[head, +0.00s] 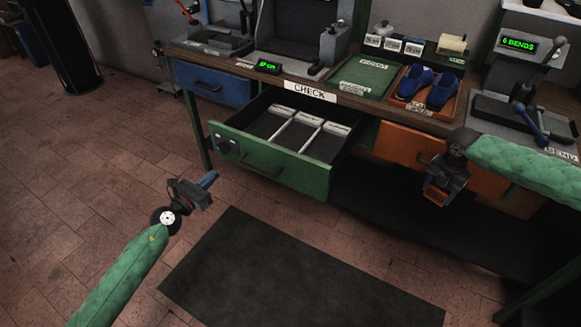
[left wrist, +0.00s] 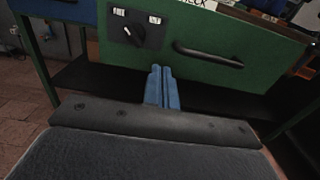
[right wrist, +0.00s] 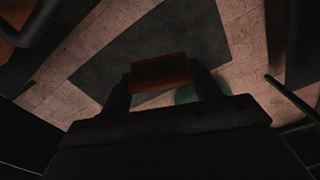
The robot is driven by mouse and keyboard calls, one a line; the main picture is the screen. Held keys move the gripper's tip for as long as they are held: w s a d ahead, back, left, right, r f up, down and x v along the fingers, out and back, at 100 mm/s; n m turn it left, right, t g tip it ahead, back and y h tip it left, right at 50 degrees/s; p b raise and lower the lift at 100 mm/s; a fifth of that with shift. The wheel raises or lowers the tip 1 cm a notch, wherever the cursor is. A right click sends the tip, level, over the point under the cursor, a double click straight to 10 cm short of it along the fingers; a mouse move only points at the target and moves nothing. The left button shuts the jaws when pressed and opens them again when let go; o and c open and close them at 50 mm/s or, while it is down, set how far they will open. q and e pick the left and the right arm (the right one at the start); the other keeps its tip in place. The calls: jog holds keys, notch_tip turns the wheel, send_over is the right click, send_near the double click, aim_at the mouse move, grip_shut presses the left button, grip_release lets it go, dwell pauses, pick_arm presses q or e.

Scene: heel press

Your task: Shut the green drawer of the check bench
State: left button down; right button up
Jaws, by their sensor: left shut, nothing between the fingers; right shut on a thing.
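The green drawer (head: 300,172) of the check bench (head: 345,99) stands pulled out, its inside and pale dividers showing. My right gripper (head: 443,192) is shut on an orange-brown block (right wrist: 160,72), near the orange drawer.
A blue drawer (head: 212,84) is at the left and an orange drawer (head: 400,145) at the right, partly behind my right gripper. Blue shoes (head: 430,88) sit in a tray on the bench top. A dark mat (head: 290,275) lies on the open floor in front.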

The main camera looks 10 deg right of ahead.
pick_arm(q)
send_near(238, 152)
jog(key=p+x, duration=0.1)
jog(key=x, duration=0.4)
jog(key=shift+w+d+r, duration=0.1)
pick_arm(e)
jog(key=shift+r, duration=0.6)
pick_arm(q)
jog(key=shift+x, duration=0.8)
jog(key=shift+w, duration=0.1)
